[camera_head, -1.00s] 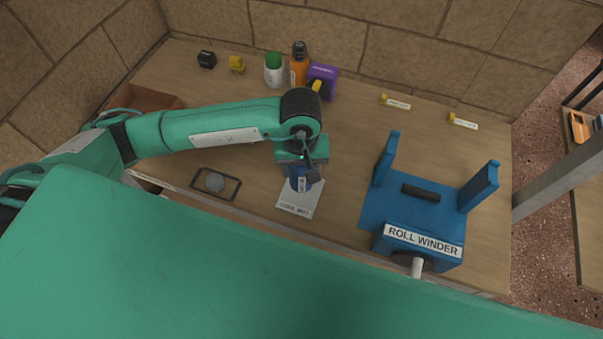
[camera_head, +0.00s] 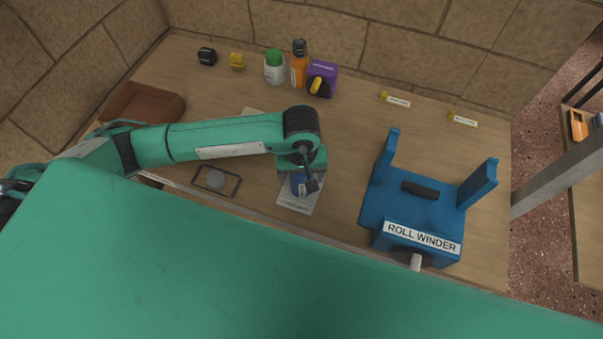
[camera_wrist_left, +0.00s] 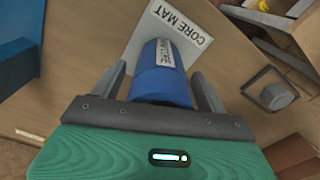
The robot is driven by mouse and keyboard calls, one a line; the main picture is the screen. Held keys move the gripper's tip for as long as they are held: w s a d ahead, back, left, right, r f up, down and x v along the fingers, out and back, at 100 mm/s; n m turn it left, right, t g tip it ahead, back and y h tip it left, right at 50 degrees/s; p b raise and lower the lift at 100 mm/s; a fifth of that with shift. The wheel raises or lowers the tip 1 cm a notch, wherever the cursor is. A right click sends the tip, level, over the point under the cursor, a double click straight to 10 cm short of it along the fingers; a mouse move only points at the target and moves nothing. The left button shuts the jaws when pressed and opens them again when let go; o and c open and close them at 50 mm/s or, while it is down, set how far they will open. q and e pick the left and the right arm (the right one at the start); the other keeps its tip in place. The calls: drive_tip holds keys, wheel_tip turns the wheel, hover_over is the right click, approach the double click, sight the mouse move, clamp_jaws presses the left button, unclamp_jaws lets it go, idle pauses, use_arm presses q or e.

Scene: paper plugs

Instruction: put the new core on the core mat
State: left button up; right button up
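The new core is a blue cylinder with a white label, seen between the fingers of my left gripper in the left wrist view (camera_wrist_left: 163,80) and partly hidden under the gripper in the head view (camera_head: 299,188). It appears to stand on the white core mat (camera_head: 297,205), whose printed lettering shows clearly in the left wrist view (camera_wrist_left: 187,28). My left gripper (camera_head: 306,186) is around the core. In the left wrist view its fingers (camera_wrist_left: 160,75) stand apart, with narrow gaps on both sides of the core. My right gripper is out of view.
The blue roll winder (camera_head: 400,210) with two uprights stands to the right. A brown tray (camera_head: 145,103) is farther left. Bottles and a purple box (camera_head: 322,72) stand along the back wall.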

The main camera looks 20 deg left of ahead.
use_arm(q)
drive_tip(key=shift+r, duration=0.1)
drive_tip(key=shift+r+p, duration=0.15)
drive_tip(key=shift+p, duration=0.15)
drive_tip(key=shift+r+b, duration=0.35)
drive_tip(key=shift+b, duration=0.05)
wheel_tip(320, 180, up, 10)
drive_tip(key=b, duration=0.3)
drive_tip(key=shift+r, duration=0.6)
